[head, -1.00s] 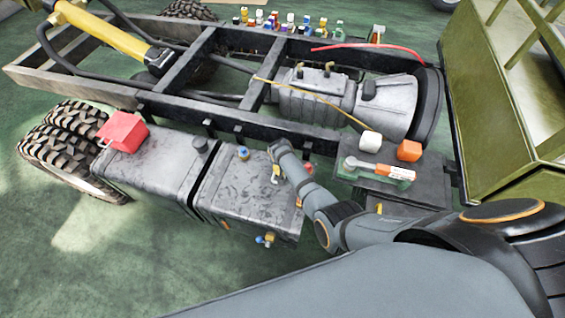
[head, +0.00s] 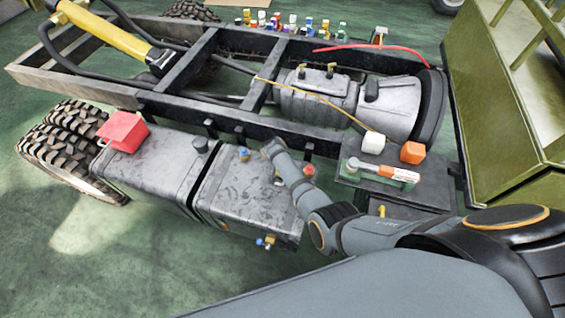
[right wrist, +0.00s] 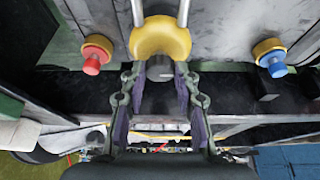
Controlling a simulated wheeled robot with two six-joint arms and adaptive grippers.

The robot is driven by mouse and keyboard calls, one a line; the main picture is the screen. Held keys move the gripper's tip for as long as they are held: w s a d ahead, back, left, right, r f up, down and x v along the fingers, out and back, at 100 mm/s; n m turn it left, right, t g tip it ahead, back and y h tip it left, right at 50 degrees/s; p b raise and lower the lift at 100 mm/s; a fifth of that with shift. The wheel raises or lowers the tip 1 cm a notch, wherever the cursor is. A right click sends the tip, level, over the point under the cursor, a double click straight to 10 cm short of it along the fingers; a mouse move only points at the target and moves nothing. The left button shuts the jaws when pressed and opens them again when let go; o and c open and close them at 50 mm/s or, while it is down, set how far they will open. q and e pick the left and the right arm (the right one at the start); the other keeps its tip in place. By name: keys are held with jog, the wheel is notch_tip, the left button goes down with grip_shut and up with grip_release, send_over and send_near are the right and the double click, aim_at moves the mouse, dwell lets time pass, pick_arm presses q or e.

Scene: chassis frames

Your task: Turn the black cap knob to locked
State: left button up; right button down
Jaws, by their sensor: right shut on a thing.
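The black cap knob (right wrist: 160,68) is a short dark cylinder in front of a yellow collar (right wrist: 160,38) in the right wrist view. My right gripper (right wrist: 160,98) has one finger on each side of it and is shut on it. A marking on the knob is too small to read. In the head view my right gripper (head: 270,148) is at the top of the right grey tank (head: 225,190), between a blue knob (head: 244,153) and a red knob (head: 308,170). The gripper hides the black knob there. My left gripper is not in view.
The red knob (right wrist: 92,58) and blue knob (right wrist: 272,60) flank the held knob in the wrist view, both apart from the fingers. A dark frame rail (head: 180,106) runs behind the tanks. Green floor lies in front.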

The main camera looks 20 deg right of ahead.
jog(key=c, duration=1)
grip_release()
